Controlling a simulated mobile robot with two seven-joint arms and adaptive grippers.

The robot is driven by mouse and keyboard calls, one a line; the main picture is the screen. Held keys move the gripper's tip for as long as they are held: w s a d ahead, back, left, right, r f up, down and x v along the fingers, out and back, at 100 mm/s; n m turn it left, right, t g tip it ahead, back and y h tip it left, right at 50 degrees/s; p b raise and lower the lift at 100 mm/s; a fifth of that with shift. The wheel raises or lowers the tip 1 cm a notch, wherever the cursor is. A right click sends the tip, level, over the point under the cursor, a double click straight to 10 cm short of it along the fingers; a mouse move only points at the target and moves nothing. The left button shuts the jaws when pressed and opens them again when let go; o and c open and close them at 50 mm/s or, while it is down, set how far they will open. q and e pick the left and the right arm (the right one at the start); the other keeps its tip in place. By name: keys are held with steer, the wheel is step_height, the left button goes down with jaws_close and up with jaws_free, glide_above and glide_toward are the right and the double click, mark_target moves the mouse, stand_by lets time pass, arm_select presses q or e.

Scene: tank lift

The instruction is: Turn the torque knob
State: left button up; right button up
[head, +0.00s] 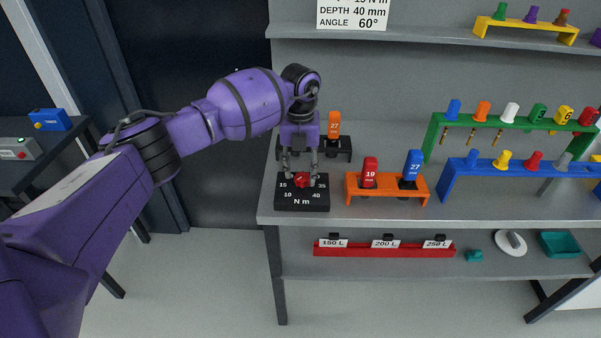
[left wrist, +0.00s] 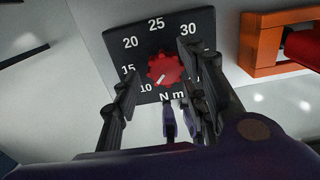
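The torque knob (head: 302,180) is red and sits on a black dial box (head: 321,204) marked "N m" at the left end of the worktop. In the left wrist view the toothed knob (left wrist: 165,70) has a white mark pointing lower left, near the 10 on the box (left wrist: 112,45). My left gripper (head: 301,174) points down over the box. In the left wrist view its fingers (left wrist: 157,64) are apart, one on each side of the knob, with a gap at the left. Whether the right finger touches the knob cannot be told. My right gripper is not in view.
An orange rack (head: 357,203) with red and blue sockets stands just right of the box. A dark rack with an orange 27 socket (head: 333,124) stands behind. Green (head: 431,140) and blue (head: 447,184) racks stand farther right. A shelf holding a red tray (head: 360,251) lies below.

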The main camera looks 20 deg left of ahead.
arm_select(q)
steer(key=shift+s+a+f, duration=0.1)
steer(key=shift+f, duration=0.7)
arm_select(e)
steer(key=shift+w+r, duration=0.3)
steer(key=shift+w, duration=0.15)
arm_select(q)
steer(key=c, duration=1)
jaws_close()
steer(key=shift+m, duration=0.3)
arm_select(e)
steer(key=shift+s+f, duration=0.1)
